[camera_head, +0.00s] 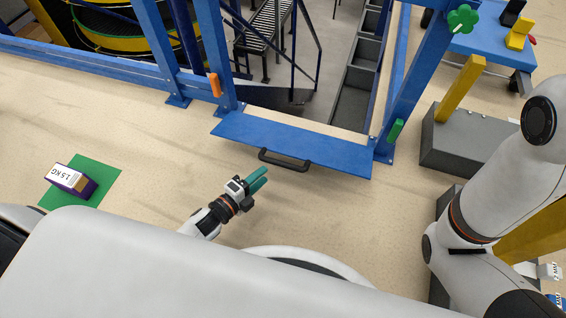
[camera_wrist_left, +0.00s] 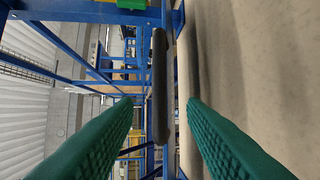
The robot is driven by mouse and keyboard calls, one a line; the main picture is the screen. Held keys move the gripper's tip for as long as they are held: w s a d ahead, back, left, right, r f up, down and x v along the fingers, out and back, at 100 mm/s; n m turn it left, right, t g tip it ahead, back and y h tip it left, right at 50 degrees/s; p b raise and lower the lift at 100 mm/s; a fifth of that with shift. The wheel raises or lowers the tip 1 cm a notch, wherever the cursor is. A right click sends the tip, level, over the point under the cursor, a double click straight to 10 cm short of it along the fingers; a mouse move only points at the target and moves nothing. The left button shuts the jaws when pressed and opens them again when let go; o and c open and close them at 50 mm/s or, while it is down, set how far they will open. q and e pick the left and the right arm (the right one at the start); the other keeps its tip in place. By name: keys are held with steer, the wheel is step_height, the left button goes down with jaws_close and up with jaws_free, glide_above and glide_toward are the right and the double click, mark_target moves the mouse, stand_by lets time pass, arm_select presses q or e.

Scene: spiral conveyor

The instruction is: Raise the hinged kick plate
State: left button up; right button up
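The hinged kick plate (camera_head: 305,141) is a blue panel lying low, about flat, between two blue posts in the head view. A black bar handle (camera_head: 285,160) sits along its near edge. My left gripper (camera_head: 261,178) has green fingers and is just short of the handle, apart from it, near its left end. In the left wrist view the fingers (camera_wrist_left: 158,103) are spread with nothing held, and the dark handle (camera_wrist_left: 160,70) shows ahead in the gap. My right arm reaches in at the right of the head view; its gripper is out of view.
Blue frame posts (camera_head: 405,85) flank the plate, with an orange tag (camera_head: 215,85) and a green tag (camera_head: 396,130). A purple box (camera_head: 77,181) stands on a green mat (camera_head: 105,183) at left. A grey block (camera_head: 460,150) is at right. Floor before the plate is clear.

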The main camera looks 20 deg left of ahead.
arm_select(q)
steer(key=b, duration=0.4)
glide_toward(291, 146)
steer(key=w+d, duration=0.1)
steer(key=d, duration=0.2)
steer(key=shift+w+d+r, duration=0.25)
steer(key=shift+w+r, duration=0.2)
steer(key=shift+r, duration=0.1)
jaws_close()
